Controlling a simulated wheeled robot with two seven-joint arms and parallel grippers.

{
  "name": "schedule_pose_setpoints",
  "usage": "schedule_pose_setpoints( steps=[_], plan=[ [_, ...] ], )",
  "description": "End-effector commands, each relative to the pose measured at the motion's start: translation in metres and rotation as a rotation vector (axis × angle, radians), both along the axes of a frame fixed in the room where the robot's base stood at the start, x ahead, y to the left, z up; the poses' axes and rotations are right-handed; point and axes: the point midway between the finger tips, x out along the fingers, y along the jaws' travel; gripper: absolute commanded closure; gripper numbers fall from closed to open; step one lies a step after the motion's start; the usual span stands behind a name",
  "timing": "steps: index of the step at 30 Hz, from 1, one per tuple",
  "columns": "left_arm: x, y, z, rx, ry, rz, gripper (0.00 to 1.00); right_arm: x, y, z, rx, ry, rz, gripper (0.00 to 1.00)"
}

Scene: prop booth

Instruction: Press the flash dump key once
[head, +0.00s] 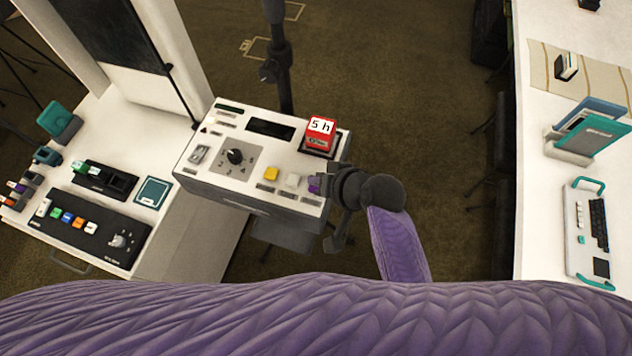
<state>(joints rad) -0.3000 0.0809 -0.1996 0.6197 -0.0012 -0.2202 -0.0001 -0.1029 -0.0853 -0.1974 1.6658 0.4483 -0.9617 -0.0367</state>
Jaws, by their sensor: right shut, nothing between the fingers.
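A pale control box (204,174) on a stand is in the middle of the head view. Its top bears a yellow key (271,174) and a white key (293,180) near the front edge. A small purple piece (314,185) shows to their right, partly hidden by my gripper; I cannot tell if it is a key. The labels are too small to read, so I cannot tell which key is the flash dump key. My right gripper (326,186) is shut and empty at the box's right front corner. I cannot tell whether it touches anything. My left gripper is out of view.
A red block marked "5 h" (320,134) sits at the box's back right. A black knob (235,156), a switch (199,154) and a dark display (270,129) are also on top. White tables stand left (190,205) and right (537,200); a dark pole rises behind.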

Motion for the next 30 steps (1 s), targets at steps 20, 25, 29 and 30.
schedule_pose_setpoints(
  steps=[20, 25, 29, 30],
  plan=[
    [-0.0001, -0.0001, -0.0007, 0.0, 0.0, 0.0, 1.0, 0.0, 0.0001, -0.0017, 0.0, 0.0, 0.0, 1.0],
    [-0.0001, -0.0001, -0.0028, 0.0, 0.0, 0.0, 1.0, -0.0001, 0.0001, -0.0082, 0.0, 0.001, 0.001, 1.0],
    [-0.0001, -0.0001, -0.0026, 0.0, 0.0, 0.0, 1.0, 0.0, 0.0, -0.0085, 0.0, 0.0, 0.0, 1.0],
    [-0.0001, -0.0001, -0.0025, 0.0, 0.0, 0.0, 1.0, 0.0, 0.0, -0.0083, 0.0, 0.0, 0.0, 1.0]
  ],
)
